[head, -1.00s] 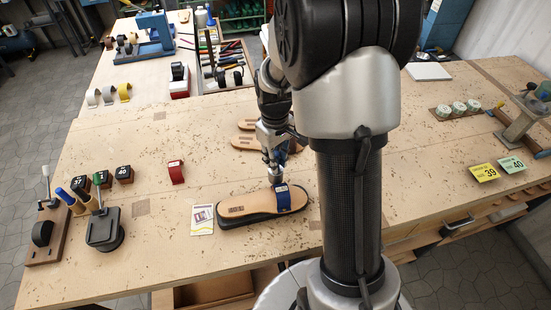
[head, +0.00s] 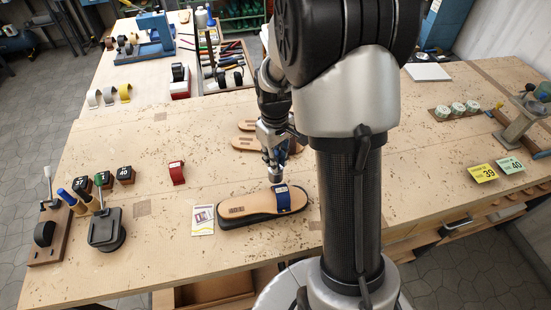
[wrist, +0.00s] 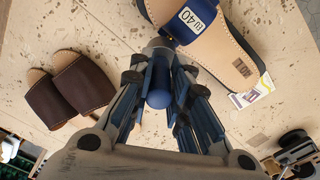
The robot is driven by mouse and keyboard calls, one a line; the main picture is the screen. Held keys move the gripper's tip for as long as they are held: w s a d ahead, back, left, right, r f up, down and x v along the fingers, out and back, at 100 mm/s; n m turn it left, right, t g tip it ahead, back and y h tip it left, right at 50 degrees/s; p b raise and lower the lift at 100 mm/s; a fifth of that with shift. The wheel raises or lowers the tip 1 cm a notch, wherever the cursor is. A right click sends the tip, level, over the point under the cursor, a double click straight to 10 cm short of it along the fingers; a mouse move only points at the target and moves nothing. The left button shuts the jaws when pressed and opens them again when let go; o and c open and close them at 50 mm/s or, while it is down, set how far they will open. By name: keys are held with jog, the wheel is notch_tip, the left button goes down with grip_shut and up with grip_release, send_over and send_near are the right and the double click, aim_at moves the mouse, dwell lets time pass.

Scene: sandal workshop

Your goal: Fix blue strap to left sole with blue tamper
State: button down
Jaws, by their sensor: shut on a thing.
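A tan sole (head: 245,209) on a dark base lies near the table's front edge. It carries a blue strap (head: 292,199) across its right part. In the wrist view the strap (wrist: 203,24) shows an EU 40 label, and the sole (wrist: 237,58) is at upper right. My gripper (head: 273,150) is shut on the blue tamper (wrist: 159,86), whose metal end (head: 274,175) points down. The tamper is just behind the strap in the head view and appears apart from it. The left end of the strap is clear to see.
Two brown-strapped sandals (wrist: 80,85) lie behind my gripper. A printed card (head: 202,220) is left of the sole.

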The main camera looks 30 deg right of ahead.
jog(key=shift+s+r, duration=0.1)
jog(key=shift+r, duration=0.6)
notch_tip(320, 180, up, 6)
jog(key=p, duration=0.5)
